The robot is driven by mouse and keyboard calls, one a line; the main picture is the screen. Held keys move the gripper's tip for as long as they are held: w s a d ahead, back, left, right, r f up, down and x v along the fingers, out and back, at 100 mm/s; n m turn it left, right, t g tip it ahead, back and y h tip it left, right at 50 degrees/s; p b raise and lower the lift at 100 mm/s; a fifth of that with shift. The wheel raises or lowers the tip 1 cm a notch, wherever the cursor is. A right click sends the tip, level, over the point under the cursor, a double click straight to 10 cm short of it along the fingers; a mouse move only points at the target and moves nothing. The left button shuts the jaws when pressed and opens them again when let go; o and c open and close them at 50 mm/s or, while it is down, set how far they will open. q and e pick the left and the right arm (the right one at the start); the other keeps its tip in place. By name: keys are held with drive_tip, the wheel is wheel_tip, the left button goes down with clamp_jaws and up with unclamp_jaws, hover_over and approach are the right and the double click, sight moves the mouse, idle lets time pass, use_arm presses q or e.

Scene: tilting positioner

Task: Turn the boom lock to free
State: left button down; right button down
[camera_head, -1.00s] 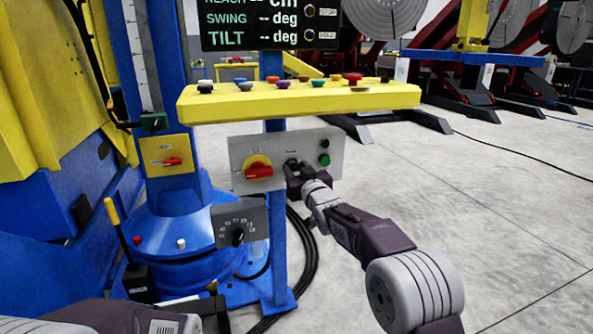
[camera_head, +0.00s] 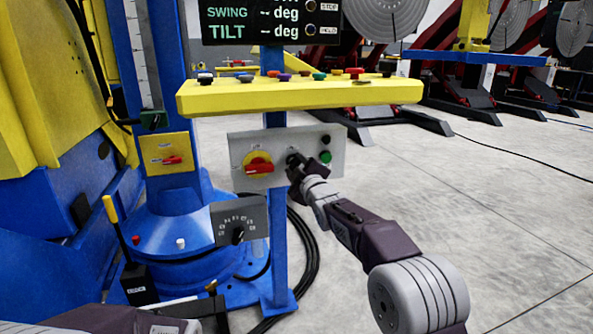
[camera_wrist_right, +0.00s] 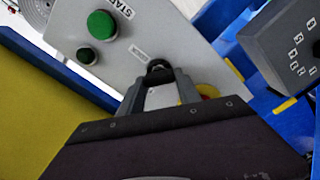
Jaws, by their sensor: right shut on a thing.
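My right gripper (camera_head: 294,164) is at the grey switch panel (camera_head: 240,181) under the yellow shelf. It is shut on a small black knob, which also shows between the fingertips in the right wrist view (camera_wrist_right: 159,70). The fingers hide much of the knob in the head view. Left of it is a red rotary handle on a yellow disc (camera_head: 258,164). A separate yellow plate (camera_head: 164,142) on the blue column carries a red lever (camera_head: 172,160).
The yellow shelf (camera_head: 300,98) with several coloured buttons overhangs the panel. A dark dial box (camera_head: 228,211) stands below left. The floor to the right is open.

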drive_tip(key=shift+f+n+b, duration=0.15)
drive_tip(key=shift+n+b, duration=0.85)
drive_tip(key=shift+n, duration=0.75)
drive_tip(key=shift+f+n+b, duration=0.15)
drive_tip(key=shift+n+b, duration=0.85)
drive_tip(key=shift+n, duration=0.75)
drive_tip(key=c, duration=0.8)
unclamp_jaws()
drive_tip(key=shift+c, duration=0.2)
drive_tip(key=shift+r, duration=0.1)
drive_tip(key=shift+s, duration=0.1)
